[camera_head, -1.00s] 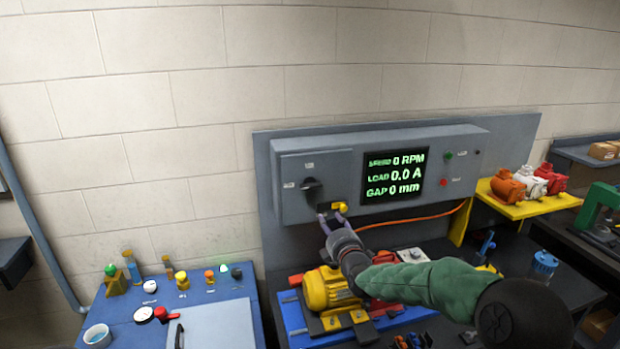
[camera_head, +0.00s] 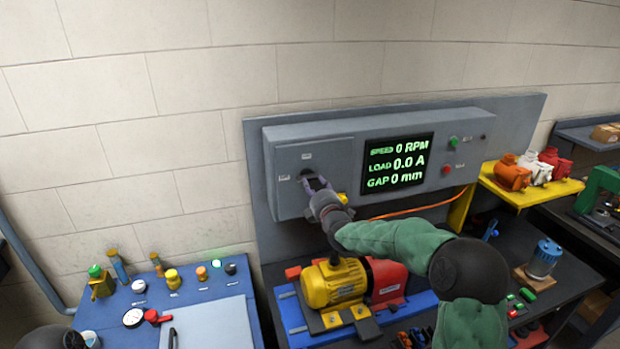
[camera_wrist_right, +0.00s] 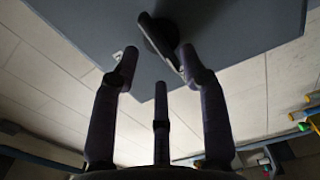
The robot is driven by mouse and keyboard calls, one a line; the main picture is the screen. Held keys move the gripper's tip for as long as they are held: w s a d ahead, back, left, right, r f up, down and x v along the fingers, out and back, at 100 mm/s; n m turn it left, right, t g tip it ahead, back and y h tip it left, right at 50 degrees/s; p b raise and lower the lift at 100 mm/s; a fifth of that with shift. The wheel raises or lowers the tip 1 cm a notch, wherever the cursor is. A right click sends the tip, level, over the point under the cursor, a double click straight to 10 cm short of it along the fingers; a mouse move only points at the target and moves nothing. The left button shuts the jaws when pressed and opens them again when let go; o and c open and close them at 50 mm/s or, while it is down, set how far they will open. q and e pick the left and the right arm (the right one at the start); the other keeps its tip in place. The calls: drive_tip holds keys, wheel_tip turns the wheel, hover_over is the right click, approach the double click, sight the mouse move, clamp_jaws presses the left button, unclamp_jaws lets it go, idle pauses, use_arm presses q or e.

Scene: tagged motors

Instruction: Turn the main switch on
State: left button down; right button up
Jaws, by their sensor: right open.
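The main switch is a black rotary knob (camera_head: 306,174) on the left part of the grey control box (camera_head: 290,205). My right gripper (camera_head: 317,184) is at the box front, just by the knob, and partly covers it in the head view. In the right wrist view the knob (camera_wrist_right: 158,36) lies slanted just beyond the fingertips of my open right gripper (camera_wrist_right: 159,66). The fingers hold nothing; I cannot tell whether one touches the knob. The display (camera_head: 398,162) reads 0 RPM, 0.0 A and 0 mm.
A small yellow part (camera_head: 342,198) on the box is beside my right gripper. A yellow motor (camera_head: 335,284) stands below my arm. A blue bench (camera_head: 215,290) with several small items is at left. A yellow shelf (camera_head: 520,195) holds motors at right.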

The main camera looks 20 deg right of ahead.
sight(310, 179)
drive_tip(key=shift+w+r+p, duration=0.1)
drive_tip(key=shift+w+p, duration=0.3)
drive_tip(key=shift+w, duration=1.9)
clamp_jaws()
